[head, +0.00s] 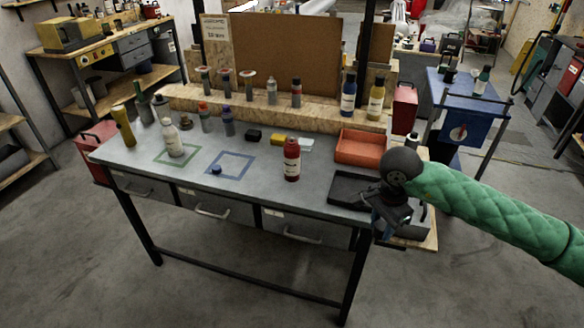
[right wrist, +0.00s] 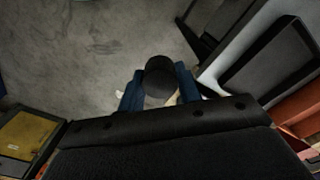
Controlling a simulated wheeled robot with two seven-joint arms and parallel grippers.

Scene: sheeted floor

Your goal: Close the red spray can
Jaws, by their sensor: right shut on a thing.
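The red spray can (head: 291,160) stands upright on the grey worktable, right of the blue tape square; its top looks dark and is too small to read in detail. My right gripper (head: 388,232) is at the table's front right, beside the black tray and well right of the red can. In the right wrist view my right gripper (right wrist: 160,92) has its blue fingers shut on a dark round thing (right wrist: 160,74), which looks like a black cap. The floor shows beyond it. My left gripper is not in view.
A small dark blue cap (head: 216,170) lies in the blue tape square. A white bottle (head: 173,140) stands at the green square. An orange tray (head: 360,148) and a black tray (head: 352,188) are at the right. Several bottles line the wooden ledge (head: 220,105).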

